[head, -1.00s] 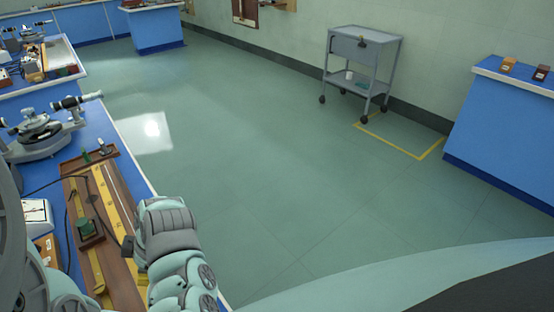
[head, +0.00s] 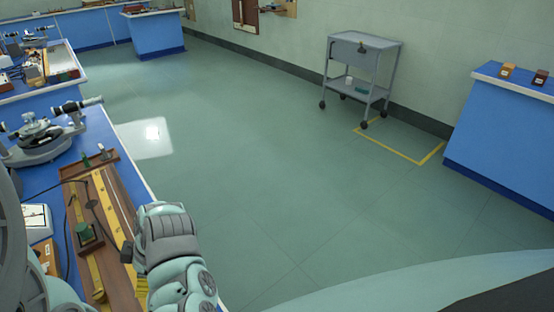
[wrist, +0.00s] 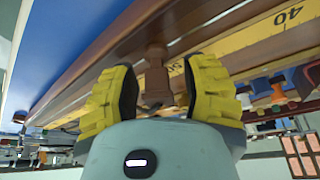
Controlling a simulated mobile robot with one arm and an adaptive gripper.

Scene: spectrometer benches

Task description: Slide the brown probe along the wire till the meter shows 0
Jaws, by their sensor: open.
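The brown probe (wrist: 156,82) shows in the wrist view, between the two yellow fingertips of my gripper (wrist: 157,78). The fingers are open, with a gap on each side of the probe. Behind it run the brown board (wrist: 110,58) and a yellow scale (wrist: 250,50) with a "40" mark. In the head view the long board (head: 128,203) lies on the blue bench at lower left, and my gripper (head: 133,270) is over its near right side. The white-faced meter (head: 37,220) stands left of the board. Its reading is too small to make out.
A green-topped block (head: 87,234) sits on the board, with dark leads around it. A grey instrument (head: 45,138) stands farther along the bench (head: 130,135). The floor to the right is clear up to a grey trolley (head: 358,80) and another blue bench (head: 500,130).

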